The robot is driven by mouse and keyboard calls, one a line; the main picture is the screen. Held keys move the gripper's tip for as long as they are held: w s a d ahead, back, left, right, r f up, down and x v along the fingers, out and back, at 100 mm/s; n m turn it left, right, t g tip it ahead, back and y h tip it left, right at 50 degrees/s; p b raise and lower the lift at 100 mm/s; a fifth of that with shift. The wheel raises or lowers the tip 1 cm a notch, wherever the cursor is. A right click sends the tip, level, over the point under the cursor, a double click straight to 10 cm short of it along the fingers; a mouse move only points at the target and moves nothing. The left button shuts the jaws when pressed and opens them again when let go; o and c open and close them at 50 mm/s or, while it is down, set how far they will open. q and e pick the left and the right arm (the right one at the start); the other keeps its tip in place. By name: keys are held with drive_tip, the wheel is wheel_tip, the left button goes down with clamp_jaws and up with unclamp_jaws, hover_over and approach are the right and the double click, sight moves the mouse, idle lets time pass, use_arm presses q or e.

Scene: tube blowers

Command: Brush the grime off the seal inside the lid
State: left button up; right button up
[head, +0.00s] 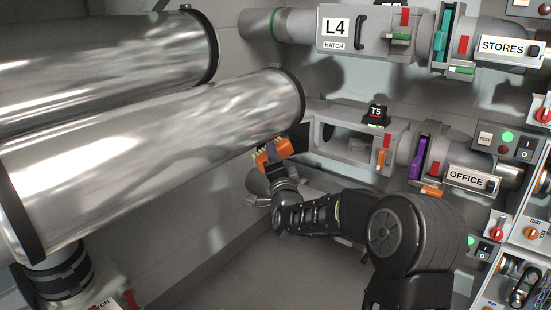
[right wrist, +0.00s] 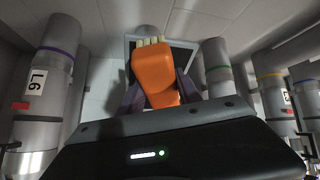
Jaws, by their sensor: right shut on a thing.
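The T5 hatch box (head: 388,138) stands open to the right of the brush. A dark panel at its left edge (head: 301,139) looks like the swung-open lid. In the right wrist view a dark panel with a pale frame (right wrist: 184,54), likely the lid, is behind the bristles. I cannot tell contact, and no grime is discernible. My left gripper is out of view.
The large shiny tube (head: 160,145) fills the left, close above the brush. The closed L4 hatch (head: 345,30) is above. A purple slide gate (head: 418,158) and the OFFICE sign (head: 467,178) are right of T5. Switch boxes line the right edge.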

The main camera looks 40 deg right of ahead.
sight(286, 157)
drive_tip(key=shift+w, duration=0.85)
drive_tip(key=shift+d, duration=0.15)
drive_tip(key=shift+s+d, duration=0.15)
drive_tip(key=shift+d, duration=0.7)
drive_tip(key=shift+s+d, duration=0.15)
drive_tip(key=shift+d, duration=0.7)
drive_tip(key=shift+d, duration=0.15)
drive_tip(key=shift+s+d, duration=0.1)
drive_tip(key=shift+d, duration=1.6)
drive_tip(key=shift+d, duration=0.2)
drive_tip(key=shift+s+d, duration=0.15)
drive_tip(key=shift+d, duration=0.65)
drive_tip(key=shift+s+d, duration=0.1)
drive_tip(key=shift+d, duration=0.7)
